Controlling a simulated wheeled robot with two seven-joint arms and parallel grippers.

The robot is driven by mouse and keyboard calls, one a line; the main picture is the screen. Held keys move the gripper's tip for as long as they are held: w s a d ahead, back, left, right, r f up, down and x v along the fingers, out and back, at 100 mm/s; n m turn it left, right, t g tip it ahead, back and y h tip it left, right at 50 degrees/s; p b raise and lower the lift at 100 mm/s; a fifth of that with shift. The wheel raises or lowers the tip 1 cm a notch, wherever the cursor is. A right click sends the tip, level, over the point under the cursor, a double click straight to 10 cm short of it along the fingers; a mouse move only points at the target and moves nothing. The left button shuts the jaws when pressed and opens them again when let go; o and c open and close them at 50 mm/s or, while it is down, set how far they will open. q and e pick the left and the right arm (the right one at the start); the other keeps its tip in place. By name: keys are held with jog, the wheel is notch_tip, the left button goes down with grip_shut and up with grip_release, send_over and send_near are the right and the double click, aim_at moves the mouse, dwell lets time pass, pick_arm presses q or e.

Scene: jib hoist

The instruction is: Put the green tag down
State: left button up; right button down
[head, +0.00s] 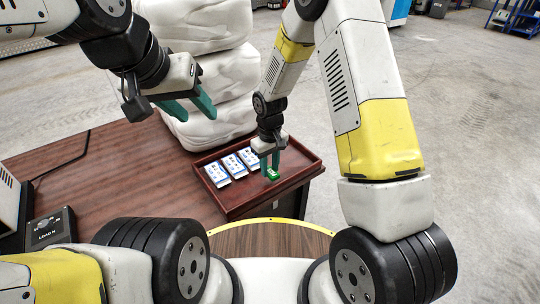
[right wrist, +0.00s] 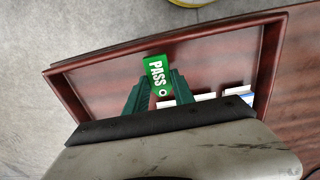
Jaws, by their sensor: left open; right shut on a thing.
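The green tag (head: 271,174) is at my right gripper, over the right part of the wooden tray (head: 236,210). My right gripper (head: 270,160) points down into the tray and is shut on the tag. I cannot tell whether the tag touches the tray floor. My left gripper (head: 192,108) is open and empty, above the table to the left of the tray.
Several white and blue cards (head: 233,166) lie in the tray left of the tag. Stacked white sacks (head: 205,80) stand behind the tray. The middle of the brown table (head: 130,175) is clear.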

aim_at(270, 170)
jog(key=shift+f, duration=1.75)
jog(key=shift+f, duration=0.15)
jog(key=c, duration=1.1)
grip_release()
jog(key=shift+o, duration=0.2)
